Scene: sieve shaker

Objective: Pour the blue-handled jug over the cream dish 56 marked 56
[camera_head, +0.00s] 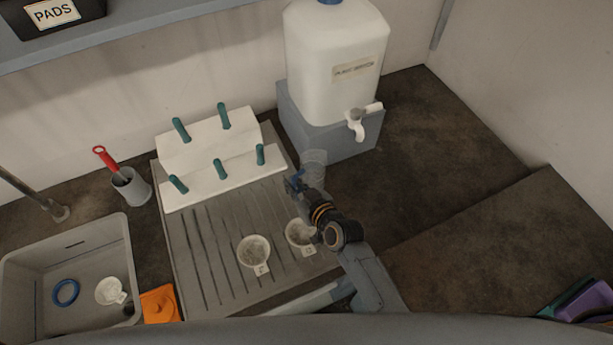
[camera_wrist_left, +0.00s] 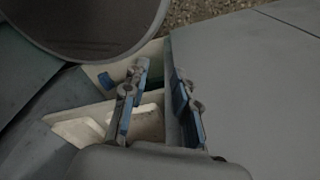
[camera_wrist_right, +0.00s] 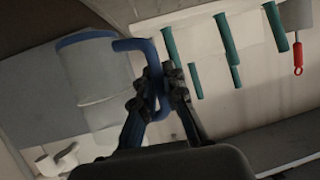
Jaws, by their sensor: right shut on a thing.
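My right gripper (camera_head: 297,187) is shut on the blue handle (camera_wrist_right: 150,62) of a clear jug (camera_head: 314,163). The jug, with its blue rim, also shows in the right wrist view (camera_wrist_right: 95,80). It is by the right edge of the drainboard, in front of the dispenser; its tilt and contents are unclear. Two cream dishes with tabs, a left one (camera_head: 254,250) and a right one (camera_head: 299,234), sit on the board near the gripper. Their marks are too small to read. My left gripper (camera_wrist_left: 158,72) is open and empty in its wrist view, outside the head view.
A white dispenser (camera_head: 335,55) stands on a grey block (camera_head: 340,140). A white peg rack (camera_head: 215,150) is at the board's back. The sink (camera_head: 60,240) holds a blue ring (camera_head: 66,292) and another cream dish (camera_head: 109,291). The counter at right is mostly clear.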

